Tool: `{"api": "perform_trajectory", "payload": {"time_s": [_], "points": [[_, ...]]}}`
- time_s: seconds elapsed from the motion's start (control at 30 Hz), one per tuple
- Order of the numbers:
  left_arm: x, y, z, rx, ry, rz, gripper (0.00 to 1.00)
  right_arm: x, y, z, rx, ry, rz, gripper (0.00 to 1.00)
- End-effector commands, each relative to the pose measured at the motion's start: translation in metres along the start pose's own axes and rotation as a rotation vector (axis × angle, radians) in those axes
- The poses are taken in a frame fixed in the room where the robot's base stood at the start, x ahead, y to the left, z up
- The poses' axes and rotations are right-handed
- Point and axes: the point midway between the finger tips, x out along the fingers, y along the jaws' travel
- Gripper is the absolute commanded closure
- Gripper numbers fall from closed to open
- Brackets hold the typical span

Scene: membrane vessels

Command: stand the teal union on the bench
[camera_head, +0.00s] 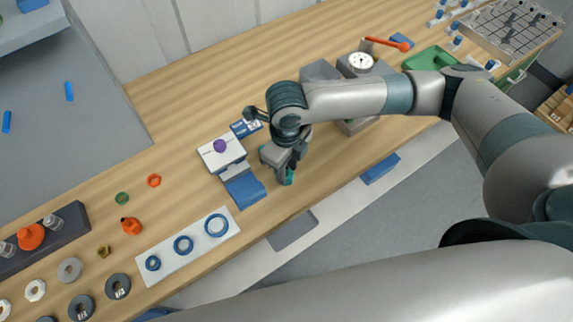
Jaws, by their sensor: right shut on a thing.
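The teal union (289,178) is in the jaws of my right gripper (280,163), low over the wooden bench (330,183). Teal shows on both sides of the gripper. The gripper hides most of the union, so I cannot tell whether it is upright or touching the bench. My right gripper is shut on it. My left gripper is not in view.
A white block with a purple knob (220,146) and a blue ramp-like piece (245,189) stand just left of the gripper. A grey gauge device (358,65) is behind right. A white strip with blue rings (188,244) lies front left. Bench right of the gripper is fairly clear.

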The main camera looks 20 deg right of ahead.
Motion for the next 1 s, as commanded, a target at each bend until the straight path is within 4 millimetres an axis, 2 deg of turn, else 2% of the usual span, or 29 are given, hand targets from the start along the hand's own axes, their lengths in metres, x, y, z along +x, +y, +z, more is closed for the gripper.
{"api": "perform_trajectory", "payload": {"time_s": [0.3,0.33,0.4,0.77,1.0], "points": [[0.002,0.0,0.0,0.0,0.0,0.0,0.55,0.003,0.0,0.0,0.0,-0.001,0.0,0.93],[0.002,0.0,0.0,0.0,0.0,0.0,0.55,0.003,0.0,0.0,0.0,-0.001,0.0,0.68],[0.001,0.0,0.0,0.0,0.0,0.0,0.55,0.003,0.0,0.0,0.0,-0.001,0.0,0.51],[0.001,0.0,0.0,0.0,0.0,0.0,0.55,0.001,0.0,0.0,0.0,-0.001,0.0,0.51],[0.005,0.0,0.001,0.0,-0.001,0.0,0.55,-0.015,0.0,0.002,-0.001,-0.004,0.0,0.51]]}}
